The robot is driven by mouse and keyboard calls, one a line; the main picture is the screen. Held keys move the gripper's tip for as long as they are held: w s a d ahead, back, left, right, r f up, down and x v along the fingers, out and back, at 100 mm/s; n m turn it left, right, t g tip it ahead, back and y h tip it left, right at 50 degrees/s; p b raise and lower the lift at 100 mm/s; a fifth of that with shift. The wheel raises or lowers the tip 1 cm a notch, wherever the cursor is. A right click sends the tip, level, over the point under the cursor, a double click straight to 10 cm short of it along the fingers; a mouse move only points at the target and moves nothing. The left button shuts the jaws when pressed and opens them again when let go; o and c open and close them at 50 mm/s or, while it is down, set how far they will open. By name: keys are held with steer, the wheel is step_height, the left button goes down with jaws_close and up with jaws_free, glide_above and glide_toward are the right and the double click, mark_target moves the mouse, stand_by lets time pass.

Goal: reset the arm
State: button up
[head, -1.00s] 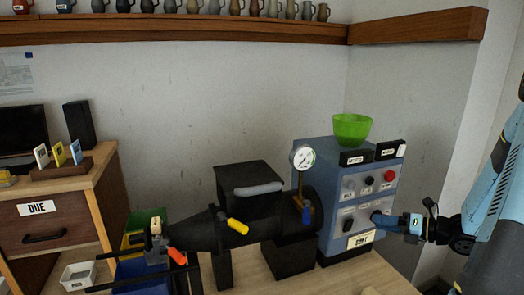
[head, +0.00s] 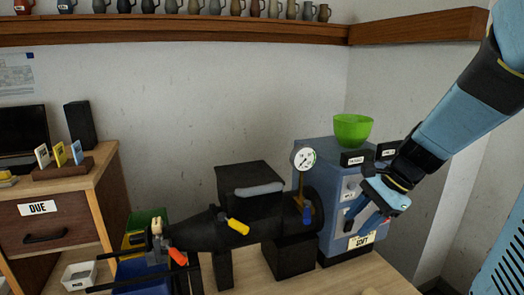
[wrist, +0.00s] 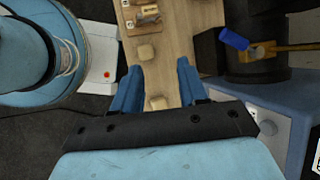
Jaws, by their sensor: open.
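My gripper (head: 364,218) hangs from my blue and black arm at the right of the head view, in front of the blue control box (head: 335,205). Its fingers point down and it covers part of the box's knobs and labels. In the wrist view my gripper (wrist: 160,88) shows two blue fingers spread apart with nothing between them.
A black machine (head: 265,225) with a pressure gauge (head: 303,158) stands left of the box. A green bowl (head: 352,130) sits on the box. A drawer cabinet (head: 75,228) is at the left, and a shelf (head: 180,31) with jugs runs above.

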steer(key=s+r+n+t+h, duration=0.4)
steer(key=s+r+n, duration=0.5)
steer(key=n, duration=0.4)
steer(key=shift+d+r+n+h, duration=0.35)
steer(key=shift+r+h, duration=0.15)
steer(key=shift+h, duration=0.3)
